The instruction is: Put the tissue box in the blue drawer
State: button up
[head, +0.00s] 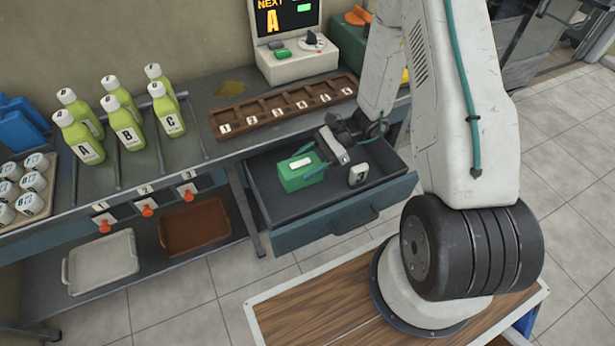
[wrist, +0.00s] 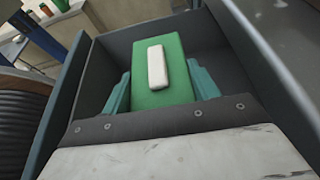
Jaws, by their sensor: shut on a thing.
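The tissue box (head: 302,171) is green with a white strip on top. It is in or just over the open blue drawer (head: 345,218), towards the left side of its dark inside; I cannot tell whether it touches the drawer floor. My gripper (head: 310,160) is shut on the tissue box. In the wrist view the tissue box (wrist: 163,75) sits between the two teal fingers (wrist: 162,90), with the drawer walls around it. The box's underside is hidden.
A small white object with a dark mark (head: 358,174) shows at the drawer's right. Above the drawer, the bench holds a brown numbered rack (head: 283,110), several green bottles (head: 125,120) and a display machine (head: 296,62). Trays (head: 100,262) stand on the lower shelf.

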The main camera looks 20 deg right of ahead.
jog(key=shift+f, duration=2.85)
jog(key=shift+f, duration=0.1)
jog(key=o, duration=1)
jog(key=shift+o, duration=0.2)
